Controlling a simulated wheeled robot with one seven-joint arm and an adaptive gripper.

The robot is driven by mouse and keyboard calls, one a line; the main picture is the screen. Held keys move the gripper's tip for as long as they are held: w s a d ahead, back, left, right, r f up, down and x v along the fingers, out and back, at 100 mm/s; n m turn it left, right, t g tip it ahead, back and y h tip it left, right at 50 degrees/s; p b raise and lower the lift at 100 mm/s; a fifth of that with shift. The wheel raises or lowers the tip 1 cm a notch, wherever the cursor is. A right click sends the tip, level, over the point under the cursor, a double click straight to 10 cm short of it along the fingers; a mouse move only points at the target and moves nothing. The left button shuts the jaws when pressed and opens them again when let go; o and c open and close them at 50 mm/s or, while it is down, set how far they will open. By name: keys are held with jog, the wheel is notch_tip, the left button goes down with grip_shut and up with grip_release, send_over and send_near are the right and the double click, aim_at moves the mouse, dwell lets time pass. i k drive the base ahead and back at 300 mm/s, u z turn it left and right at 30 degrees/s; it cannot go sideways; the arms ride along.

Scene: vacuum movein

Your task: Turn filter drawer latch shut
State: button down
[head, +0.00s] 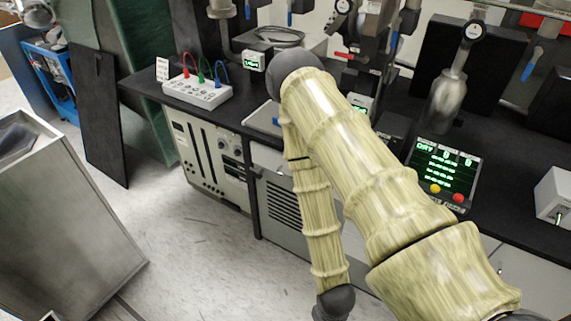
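No filter drawer or latch can be clearly made out in the head view. My gripper is not in view. My arm, with pale bamboo-like links, rises from the lower right to a dark elbow and then runs down to a dark joint at the bottom edge. The arm covers part of the bench front. Under the bench is a cream unit (207,158) with knobs and slotted panels. Right of it is a grey cabinet with a louvred vent (284,212), partly hidden behind my forearm.
The black bench top (240,118) holds a white box with coloured leads (198,92), a green-lit display panel (443,172) and a metal flask (447,103). A large grey metal bin (65,220) stands at left. The floor (195,250) between bin and bench is clear.

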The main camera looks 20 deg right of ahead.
aim_at(257, 174)
jog(key=u, duration=1.85)
jog(key=k, duration=1.2)
jog(key=z, duration=0.8)
jog(key=i, duration=0.5)
